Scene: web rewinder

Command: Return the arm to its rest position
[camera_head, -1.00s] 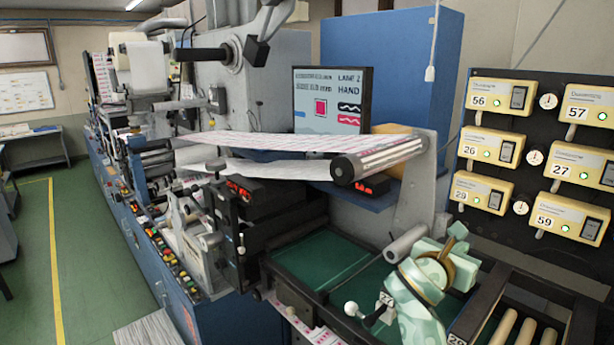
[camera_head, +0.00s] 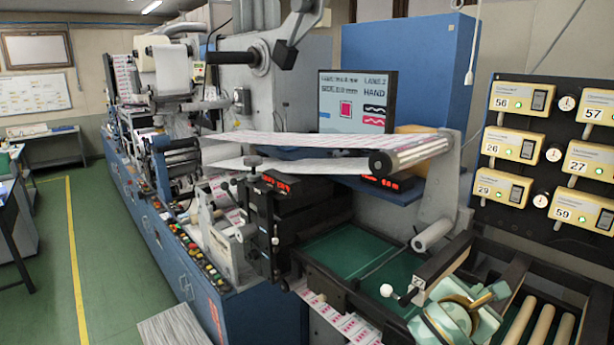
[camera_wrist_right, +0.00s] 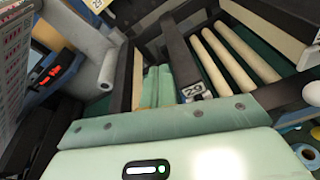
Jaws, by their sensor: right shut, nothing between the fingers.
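My right gripper (camera_head: 490,294), pale green, is low at the right in the head view, over the front frame of the machine's delivery end. In the right wrist view its two green fingers (camera_wrist_right: 158,72) lie side by side, shut with nothing between them. They point toward the dark frame beside the rollers. Only a short part of my right arm shows, cut by the lower edge of the head view. My left gripper is in neither view.
Wooden rollers (camera_head: 519,322) in a dark frame lie right of the gripper. A green tray (camera_head: 345,246) and a grey roller (camera_head: 433,235) stand behind it. A white-knobbed lever (camera_head: 387,290) is close at its left. The green floor (camera_head: 110,270) at far left is open.

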